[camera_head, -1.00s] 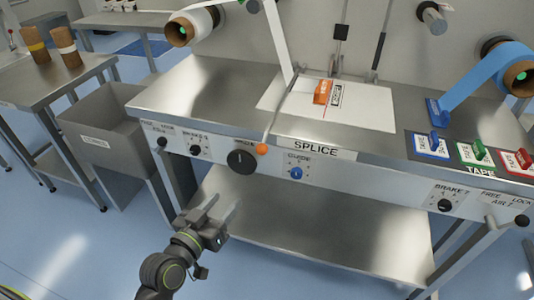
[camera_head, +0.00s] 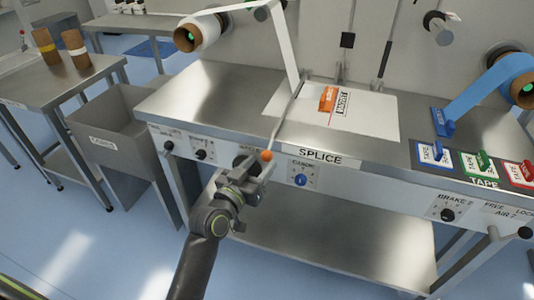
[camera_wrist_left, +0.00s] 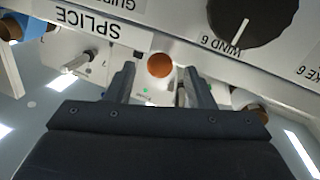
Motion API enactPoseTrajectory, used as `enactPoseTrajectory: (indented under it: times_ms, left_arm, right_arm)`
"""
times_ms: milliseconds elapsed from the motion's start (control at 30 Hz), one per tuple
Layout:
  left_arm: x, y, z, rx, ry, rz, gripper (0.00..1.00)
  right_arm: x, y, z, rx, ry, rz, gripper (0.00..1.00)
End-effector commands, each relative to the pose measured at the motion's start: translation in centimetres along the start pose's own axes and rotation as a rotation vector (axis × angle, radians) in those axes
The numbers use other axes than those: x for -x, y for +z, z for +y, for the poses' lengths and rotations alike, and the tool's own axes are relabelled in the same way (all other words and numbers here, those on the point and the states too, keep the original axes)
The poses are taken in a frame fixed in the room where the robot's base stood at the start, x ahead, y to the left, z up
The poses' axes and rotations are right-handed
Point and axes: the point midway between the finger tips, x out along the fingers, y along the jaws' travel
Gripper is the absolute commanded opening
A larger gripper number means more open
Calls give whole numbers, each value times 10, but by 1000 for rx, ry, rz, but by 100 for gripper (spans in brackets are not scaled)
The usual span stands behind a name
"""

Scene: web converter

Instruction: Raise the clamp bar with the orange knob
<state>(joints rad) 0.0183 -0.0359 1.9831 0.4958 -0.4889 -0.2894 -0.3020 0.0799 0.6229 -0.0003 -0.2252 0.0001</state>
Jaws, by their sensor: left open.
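The orange knob (camera_head: 267,155) is on the end of a thin grey clamp bar (camera_head: 278,128) that runs from the splice plate (camera_head: 375,118) down over the front edge of the bench. My left gripper (camera_head: 256,172) is open at the front panel, just below the knob. In the left wrist view the knob (camera_wrist_left: 160,65) appears between and just beyond the two fingertips of my left gripper (camera_wrist_left: 160,78), with gaps at both sides. The fingers do not appear to grip it. My right gripper is out of view.
A large black dial (camera_wrist_left: 248,18) is close beside the gripper, partly hidden in the head view. A blue knob (camera_head: 301,180) is to the right on the panel. An orange block (camera_head: 328,98) lies on the splice plate. A grey bin (camera_head: 118,140) stands at left.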

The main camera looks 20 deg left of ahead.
Motion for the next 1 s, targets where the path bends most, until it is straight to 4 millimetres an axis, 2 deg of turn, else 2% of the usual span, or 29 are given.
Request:
enactPoseTrajectory:
  times_ms: [100, 300, 667, 767, 1000]
  left_arm:
    - [-20, -1, 1, 0, 1, -1, 49]
    - [-38, 0, 0, 0, 0, -1, 49]
    - [-43, 0, 0, 0, 0, -1, 49]
    - [-43, 0, 0, 0, 0, -1, 38]
    - [-43, 0, 0, 0, 0, -1, 7]
  right_arm:
    - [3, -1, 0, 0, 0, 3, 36]
    - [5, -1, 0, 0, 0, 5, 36]
    - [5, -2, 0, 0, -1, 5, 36]
    - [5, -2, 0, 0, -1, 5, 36]
    - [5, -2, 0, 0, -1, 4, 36]
